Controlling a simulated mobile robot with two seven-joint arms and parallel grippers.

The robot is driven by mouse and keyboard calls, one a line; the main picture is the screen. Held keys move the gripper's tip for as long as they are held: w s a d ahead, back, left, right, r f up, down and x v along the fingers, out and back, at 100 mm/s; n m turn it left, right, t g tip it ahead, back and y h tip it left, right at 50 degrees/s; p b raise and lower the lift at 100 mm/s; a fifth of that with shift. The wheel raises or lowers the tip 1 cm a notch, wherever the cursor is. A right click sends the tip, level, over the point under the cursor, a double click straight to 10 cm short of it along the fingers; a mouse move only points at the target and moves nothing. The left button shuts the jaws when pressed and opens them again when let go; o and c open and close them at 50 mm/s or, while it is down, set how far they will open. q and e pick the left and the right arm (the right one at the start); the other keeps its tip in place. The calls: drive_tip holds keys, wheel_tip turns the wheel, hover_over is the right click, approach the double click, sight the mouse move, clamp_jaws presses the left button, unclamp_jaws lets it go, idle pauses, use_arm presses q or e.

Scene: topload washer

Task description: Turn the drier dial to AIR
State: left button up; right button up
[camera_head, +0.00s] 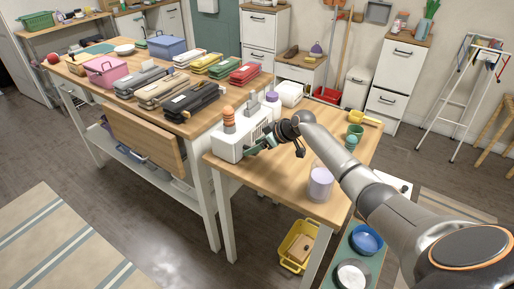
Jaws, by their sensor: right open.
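A small white appliance (231,149) stands at the left end of the near wooden table (345,160). Its front carries small dark details, and an orange and grey stacked piece (229,116) shows at its top. No dial or AIR mark can be read at this size. My right gripper (276,144) is open at the right side of this appliance, with its arm reaching in from the lower right. I cannot tell whether its fingers touch the appliance. The gripper partly hides the appliance's right end. My left gripper is not in view.
A clear jar with lilac contents (320,183) stands near the table's front edge, below my right arm. A green cup (355,132) and a yellow scoop (370,120) are behind the arm.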

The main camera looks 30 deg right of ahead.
drive_tip(key=s+a+r, duration=0.7)
drive_tip(key=s+r, duration=0.4)
drive_tip(key=shift+s+a+r, duration=0.2)
drive_tip(key=shift+s+r, duration=0.05)
drive_tip(key=shift+s, duration=0.15)
idle(0.4)
drive_tip(key=s+a+f+m, duration=0.1)
drive_tip(key=s+a+f, duration=0.2)
drive_tip(key=f, duration=0.5)
drive_tip(key=s+a+f, duration=0.3)
drive_tip(key=f, duration=0.6)
drive_tip(key=s+a+f, duration=0.4)
drive_tip(key=s+f, duration=0.1)
drive_tip(key=s, duration=0.3)
drive_tip(key=s+a+f+m+t+h+p, duration=0.1)
drive_tip(key=s+a+f, duration=0.4)
drive_tip(key=s, duration=0.3)
drive_tip(key=shift+s+a+f, duration=0.15)
drive_tip(key=shift+f, duration=0.35)
